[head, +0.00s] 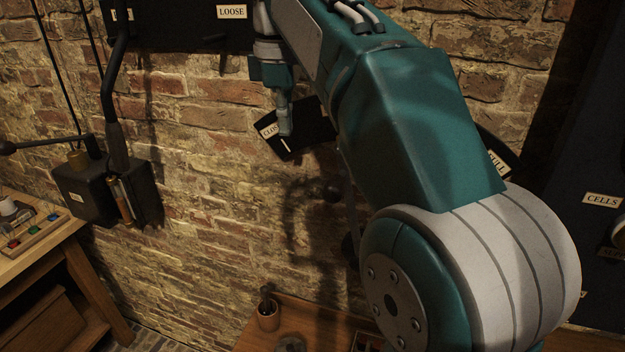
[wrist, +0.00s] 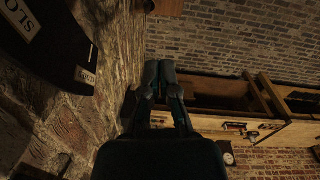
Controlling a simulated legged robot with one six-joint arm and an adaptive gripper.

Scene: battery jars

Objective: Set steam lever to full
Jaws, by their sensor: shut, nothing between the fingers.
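A dark curved plate (head: 300,135) on the brick wall carries a label beginning "CLO" at its left end. A label ending in "ULL" (head: 497,163) shows at its right end, past my arm. My arm hides the middle of the plate. A dark round knob (head: 332,190) and a thin dark rod (head: 350,205) show below the plate, partly behind my arm; I cannot tell the lever's exact setting. My gripper (head: 285,132) points down in front of the plate's left end, apart from the knob in the picture. In the wrist view its fingers (wrist: 160,80) are together and empty.
A black box (head: 85,190) with a thick upright handle is on the wall at left. A wooden bench (head: 45,250) stands below it. A low wooden table (head: 265,335) holds a small cup (head: 268,315). A dark panel labelled "CELLS" (head: 602,200) is at right.

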